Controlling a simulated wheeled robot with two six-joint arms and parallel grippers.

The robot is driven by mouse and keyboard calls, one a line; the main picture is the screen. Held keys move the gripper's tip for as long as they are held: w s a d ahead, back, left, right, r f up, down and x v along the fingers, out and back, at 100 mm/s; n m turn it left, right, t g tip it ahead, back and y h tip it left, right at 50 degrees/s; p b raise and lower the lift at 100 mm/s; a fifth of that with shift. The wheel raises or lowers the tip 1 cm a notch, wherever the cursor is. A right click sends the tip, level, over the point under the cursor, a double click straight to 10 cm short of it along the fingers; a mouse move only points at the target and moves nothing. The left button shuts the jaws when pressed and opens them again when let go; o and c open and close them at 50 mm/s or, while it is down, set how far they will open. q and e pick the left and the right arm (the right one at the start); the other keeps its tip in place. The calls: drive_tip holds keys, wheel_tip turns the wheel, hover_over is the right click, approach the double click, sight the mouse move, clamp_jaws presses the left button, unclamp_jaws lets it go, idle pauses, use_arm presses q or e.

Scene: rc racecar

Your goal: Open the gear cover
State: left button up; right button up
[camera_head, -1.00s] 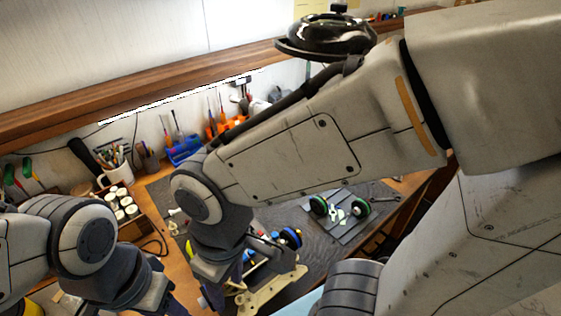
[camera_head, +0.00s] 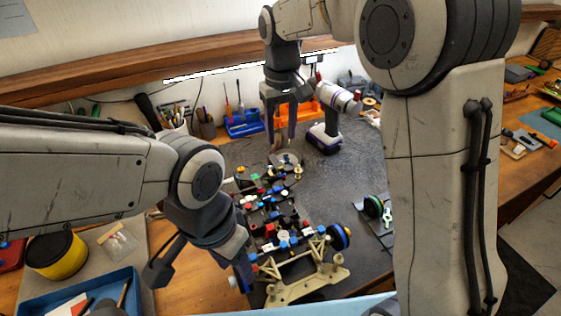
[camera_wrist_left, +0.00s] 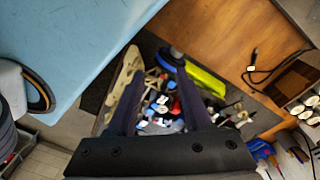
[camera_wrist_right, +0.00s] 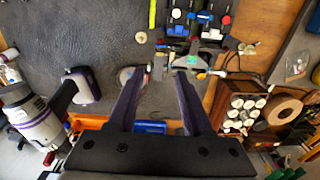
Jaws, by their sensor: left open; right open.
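The race car (camera_head: 280,225) lies on the dark mat, with a cream bumper frame (camera_head: 305,285) at its near end and several red, blue and white parts along the chassis. A round grey part (camera_head: 288,160) shows at its far end; I cannot tell whether it is the gear cover. My right gripper (camera_head: 284,145) is open, pointing down at this far end. In the right wrist view its fingertips (camera_wrist_right: 157,80) are beside small grey parts, contact unclear. My left gripper (camera_head: 240,278) is open beside the near end; the left wrist view shows car parts (camera_wrist_left: 158,103) between and beyond its fingers.
A cordless drill (camera_head: 325,130) stands right of my right gripper. A blue tray (camera_head: 75,300) and a yellow can (camera_head: 55,255) are at front left. Tools in a blue holder (camera_head: 243,123) stand behind. The mat's right side is mostly clear.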

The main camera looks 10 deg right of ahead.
sight(281, 168)
wheel_tip(281, 168, down, 10)
drive_tip(key=shift+f+p, duration=0.1)
drive_tip(key=shift+p, duration=0.55)
drive_tip(key=shift+c, duration=0.3)
clamp_jaws()
